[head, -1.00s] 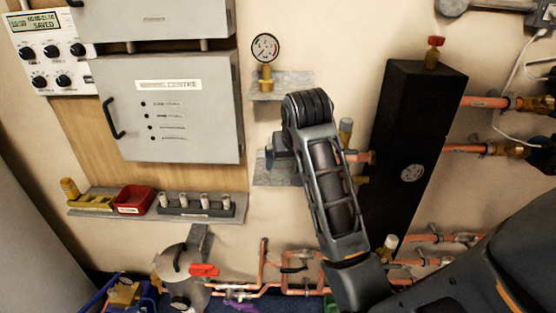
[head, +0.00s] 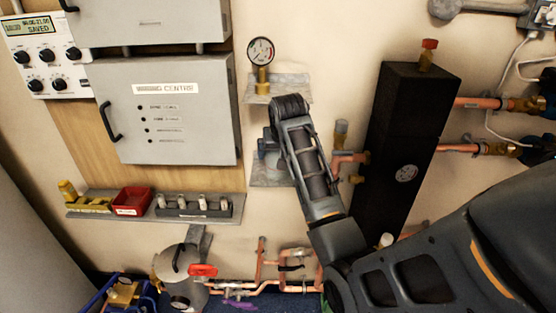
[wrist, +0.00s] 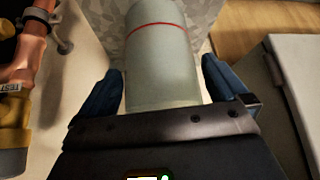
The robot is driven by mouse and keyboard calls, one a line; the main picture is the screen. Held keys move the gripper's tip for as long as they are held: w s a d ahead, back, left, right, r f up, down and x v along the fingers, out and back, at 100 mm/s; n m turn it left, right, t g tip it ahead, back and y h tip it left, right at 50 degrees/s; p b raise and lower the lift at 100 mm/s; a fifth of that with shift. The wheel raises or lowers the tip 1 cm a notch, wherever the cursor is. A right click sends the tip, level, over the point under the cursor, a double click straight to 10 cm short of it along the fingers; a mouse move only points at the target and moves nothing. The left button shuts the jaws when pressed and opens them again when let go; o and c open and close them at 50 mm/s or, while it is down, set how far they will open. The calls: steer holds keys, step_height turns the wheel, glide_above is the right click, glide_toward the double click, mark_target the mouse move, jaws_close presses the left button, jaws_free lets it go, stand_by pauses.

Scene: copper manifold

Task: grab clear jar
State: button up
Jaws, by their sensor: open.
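The clear jar (wrist: 160,60) is a pale, translucent cylinder with a thin red line around it. In the wrist view it stands between the two blue fingers of my gripper (wrist: 165,82), against a mottled grey shelf surface (wrist: 195,12). The fingers are open, one on each side, with a visible gap between each finger and the jar. In the head view my gripper (head: 264,148) is at the lower wall shelf (head: 272,180), largely behind my arm. I cannot make out the jar clearly there.
An upper shelf (head: 282,90) with a pressure gauge (head: 261,52) sits just above my wrist. A tall black block (head: 405,150) and copper pipes (head: 345,160) stand to the right. A grey cabinet (head: 165,110) and a shelf with a red bin (head: 131,201) are at left.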

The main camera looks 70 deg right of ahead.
steer(key=shift+d+f, duration=0.1)
steer(key=shift+f, duration=0.05)
steer(key=c, duration=0.8)
steer(key=shift+c, duration=0.2)
steer(key=shift+w+r+b, duration=0.1)
steer(key=shift+r+b, duration=0.1)
steer(key=shift+b, duration=0.15)
